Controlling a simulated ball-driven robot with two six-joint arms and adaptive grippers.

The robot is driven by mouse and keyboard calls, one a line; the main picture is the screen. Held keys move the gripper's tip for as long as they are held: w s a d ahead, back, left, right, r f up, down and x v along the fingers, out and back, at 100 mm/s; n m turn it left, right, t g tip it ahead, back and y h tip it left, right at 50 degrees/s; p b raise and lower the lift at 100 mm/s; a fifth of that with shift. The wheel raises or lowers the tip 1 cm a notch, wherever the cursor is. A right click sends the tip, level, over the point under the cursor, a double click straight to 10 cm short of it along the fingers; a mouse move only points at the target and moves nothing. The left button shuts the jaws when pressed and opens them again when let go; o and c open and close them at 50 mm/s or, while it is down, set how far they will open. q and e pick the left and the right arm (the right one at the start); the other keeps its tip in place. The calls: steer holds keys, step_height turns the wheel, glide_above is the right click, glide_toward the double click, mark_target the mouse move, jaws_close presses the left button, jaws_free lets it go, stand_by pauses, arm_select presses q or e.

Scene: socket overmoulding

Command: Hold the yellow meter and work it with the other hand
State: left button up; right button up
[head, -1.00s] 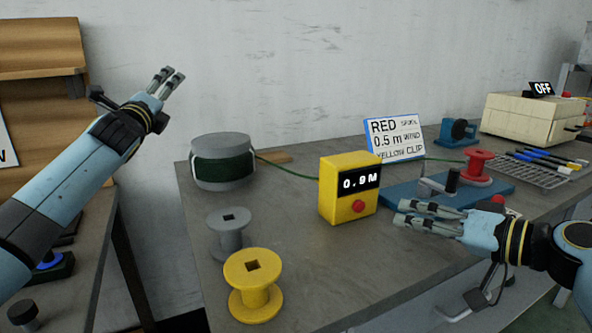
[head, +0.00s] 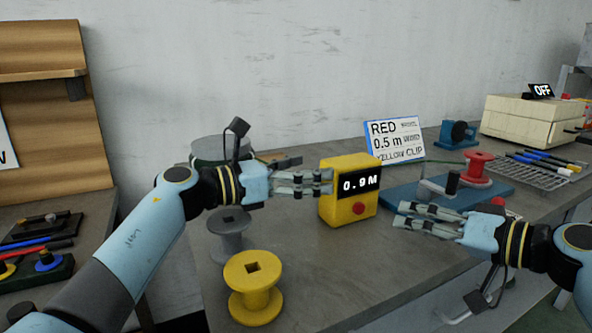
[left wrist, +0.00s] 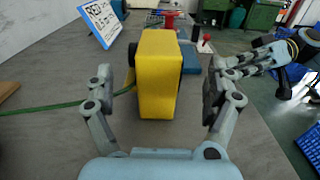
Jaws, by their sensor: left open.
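The yellow meter (head: 345,208) stands upright on the bench, its dark screen reading 0.9 M above a red button (head: 358,209). In the left wrist view the meter (left wrist: 159,80) is between the two fingers of my left gripper (left wrist: 158,72), with a visible gap on each side. My left gripper (head: 326,182) is open at the meter's left side in the head view. My right gripper (head: 400,214) is empty to the right of the meter, its fingers apart, pointing left. A green wire (left wrist: 45,108) runs to the meter from the left.
A yellow spool (head: 253,285) and a grey spool (head: 230,240) stand at the front left. The wire drum (head: 207,148) is partly hidden behind my left arm. A blue winder base with a red spool (head: 478,168) and an order sign (head: 395,138) stand right of the meter.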

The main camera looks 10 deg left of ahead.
mark_target(347, 161)
arm_select(q)
steer(key=x, duration=0.9)
steer(key=shift+a, duration=0.1)
steer(key=c, duration=1.4)
arm_select(e)
jaws_close()
stand_by(0.4)
